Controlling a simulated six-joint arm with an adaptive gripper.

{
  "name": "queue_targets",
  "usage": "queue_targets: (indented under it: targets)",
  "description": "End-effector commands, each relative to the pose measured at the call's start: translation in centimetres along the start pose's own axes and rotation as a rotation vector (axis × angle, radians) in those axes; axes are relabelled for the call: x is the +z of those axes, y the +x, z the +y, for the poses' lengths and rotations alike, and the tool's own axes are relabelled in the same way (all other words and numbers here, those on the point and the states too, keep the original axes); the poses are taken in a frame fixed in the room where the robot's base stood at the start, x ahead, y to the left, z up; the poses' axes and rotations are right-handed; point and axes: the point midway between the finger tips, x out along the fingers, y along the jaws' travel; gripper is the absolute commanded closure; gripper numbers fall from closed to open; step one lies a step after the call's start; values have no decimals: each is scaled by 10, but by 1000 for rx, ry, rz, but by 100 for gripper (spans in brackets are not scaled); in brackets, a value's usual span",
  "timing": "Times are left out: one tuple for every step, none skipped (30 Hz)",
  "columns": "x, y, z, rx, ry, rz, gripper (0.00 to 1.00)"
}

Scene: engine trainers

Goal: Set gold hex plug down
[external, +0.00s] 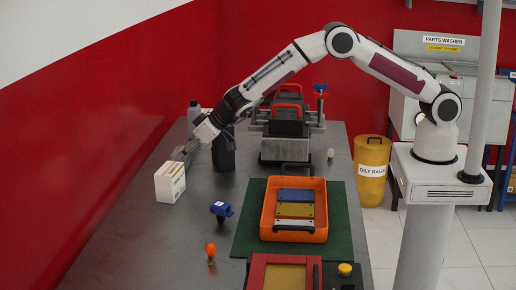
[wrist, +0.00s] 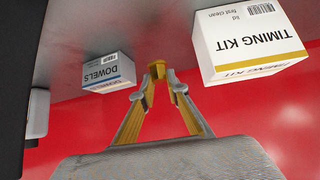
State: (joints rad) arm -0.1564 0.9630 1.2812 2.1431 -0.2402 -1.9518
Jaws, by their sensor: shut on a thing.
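My gripper (external: 178,155) reaches out over the far left part of the bench, just above and beside a white box. In the wrist view its two fingers (wrist: 160,72) come together at the tips. They are shut on a small gold piece, the gold hex plug (wrist: 157,68), which shows between the tips. The plug is too small to make out in the external view. I cannot tell whether it touches the surface below.
The wrist view shows a TIMING KIT box (wrist: 245,45) and a DOWELS box (wrist: 108,72) on either side of the fingers. The white box (external: 170,184) stands at the bench's left edge. A blue part (external: 221,209), orange-topped part (external: 211,252) and orange tray (external: 265,215) are nearer.

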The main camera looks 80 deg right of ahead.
Motion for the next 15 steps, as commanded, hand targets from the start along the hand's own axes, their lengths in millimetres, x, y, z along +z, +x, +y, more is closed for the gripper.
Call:
queue_targets:
  targets:
    - [1,1,0,0,0,-1,100]
    - [2,2,0,0,0,-1,100]
    - [4,4,0,0,-1,-1,100]
    - [6,5,0,0,-1,-2,100]
    - [7,6,0,0,-1,-2,100]
    - [9,8,0,0,-1,-2,100]
    - [11,10,0,0,-1,-2,100]
    - [13,12,0,0,-1,-2,100]
    - [15,14,0,0,-1,-2,100]
    - [16,16,0,0,-1,-2,100]
    - [18,18,0,1,-1,-2,100]
    - [21,20,0,1,-1,-2,100]
    - [22,22,0,0,-1,-2,100]
    - [23,23,0,0,-1,-2,100]
    - [25,24,0,0,-1,-1,100]
